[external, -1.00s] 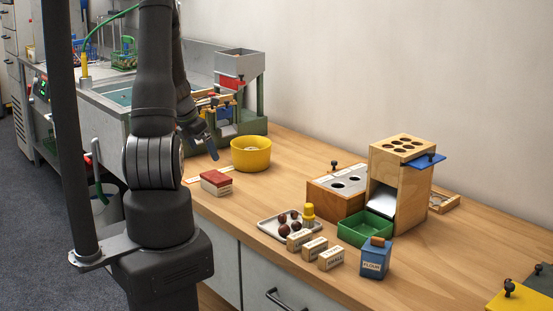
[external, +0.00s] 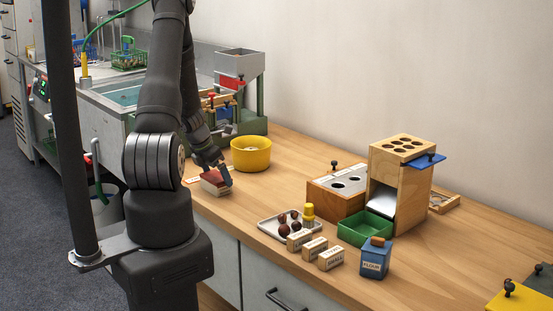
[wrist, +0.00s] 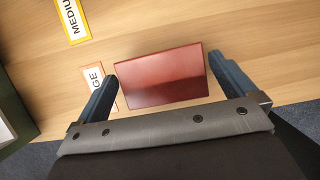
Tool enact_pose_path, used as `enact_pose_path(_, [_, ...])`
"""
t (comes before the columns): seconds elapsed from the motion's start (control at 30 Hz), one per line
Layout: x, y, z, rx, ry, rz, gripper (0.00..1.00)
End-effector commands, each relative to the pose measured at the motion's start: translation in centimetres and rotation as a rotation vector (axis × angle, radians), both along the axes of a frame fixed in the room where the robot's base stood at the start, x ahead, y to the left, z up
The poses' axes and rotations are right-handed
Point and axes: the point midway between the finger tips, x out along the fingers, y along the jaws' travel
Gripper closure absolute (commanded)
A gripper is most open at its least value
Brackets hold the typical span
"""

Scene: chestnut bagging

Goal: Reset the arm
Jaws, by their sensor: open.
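My gripper (external: 216,178) is low over the left part of the counter, at the red-topped block (external: 211,185). In the wrist view the gripper (wrist: 162,92) is open, with one blue-grey finger on each side of the block's red top (wrist: 162,78). Small gaps show between the fingers and the block. In the external view the near finger and wrist partly hide the block. I cannot tell whether the fingers reach down beside its body.
A yellow bowl (external: 251,154) stands just behind the gripper. A tray (external: 270,227) with chestnuts, labelled blocks (external: 331,258), a green bin (external: 350,231) and a wooden dispenser (external: 403,164) stand further right. A MEDIUM label (wrist: 73,20) lies near the block.

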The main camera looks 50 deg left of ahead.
Motion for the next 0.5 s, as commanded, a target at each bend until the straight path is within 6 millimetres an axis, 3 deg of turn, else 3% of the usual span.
enact_pose_path(0.17, [0.0,0.0,2.9,0.003,-0.002,-0.002,0.00])
enact_pose_path(0.5, [0.9,-5.4,6.3,0.000,-0.001,-0.005,0.00])
